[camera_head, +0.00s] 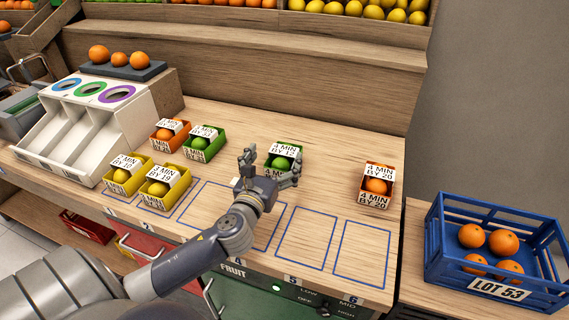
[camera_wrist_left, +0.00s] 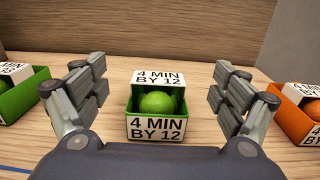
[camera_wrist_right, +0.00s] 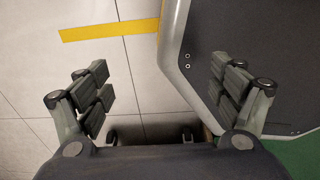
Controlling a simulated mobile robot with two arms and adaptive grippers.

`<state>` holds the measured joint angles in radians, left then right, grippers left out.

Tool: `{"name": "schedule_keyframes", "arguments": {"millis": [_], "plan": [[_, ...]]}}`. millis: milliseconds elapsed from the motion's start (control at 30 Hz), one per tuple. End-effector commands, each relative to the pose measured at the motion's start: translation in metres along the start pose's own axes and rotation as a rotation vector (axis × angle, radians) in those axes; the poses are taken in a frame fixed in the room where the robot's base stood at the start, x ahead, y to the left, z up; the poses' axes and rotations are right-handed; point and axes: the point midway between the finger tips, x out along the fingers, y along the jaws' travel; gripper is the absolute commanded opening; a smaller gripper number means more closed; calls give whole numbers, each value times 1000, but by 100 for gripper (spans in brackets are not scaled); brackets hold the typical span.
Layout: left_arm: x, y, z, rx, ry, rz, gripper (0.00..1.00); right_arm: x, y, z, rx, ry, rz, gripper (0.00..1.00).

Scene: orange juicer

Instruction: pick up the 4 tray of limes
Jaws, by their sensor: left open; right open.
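A small green tray (camera_head: 270,158) holding a lime and labelled "4 MIN BY 12" stands on the wooden counter. In the left wrist view, the same green tray (camera_wrist_left: 176,108) sits upright in the middle, its lime (camera_wrist_left: 157,103) between two white cards. My left gripper (camera_head: 270,169) is open, with one finger on each side of the tray's near part. Gaps show between the fingers and the tray in the left wrist view. A second green tray (camera_head: 204,146) of limes stands further left; its label is hard to read. My right gripper (camera_wrist_right: 160,85) is open and empty above the floor.
An orange tray (camera_head: 376,186) stands to the right, another orange tray (camera_head: 167,134) to the left. Two yellow trays (camera_head: 145,178) stand at the front left. A blue crate (camera_head: 480,265) of oranges stands far right.

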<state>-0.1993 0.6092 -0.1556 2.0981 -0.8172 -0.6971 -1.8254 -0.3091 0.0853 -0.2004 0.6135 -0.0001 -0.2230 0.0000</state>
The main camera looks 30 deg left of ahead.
Motion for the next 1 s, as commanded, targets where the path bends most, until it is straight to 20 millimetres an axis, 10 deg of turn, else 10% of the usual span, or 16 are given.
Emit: {"name": "schedule_keyframes", "arguments": {"millis": [233,1000], "plan": [[0,0,-55,-3,4,1,90,20,2,-9,2,16,2,86],[75,0,-49,-3,1,0,90,10,-7,-14,5,23,-8,86]]}}
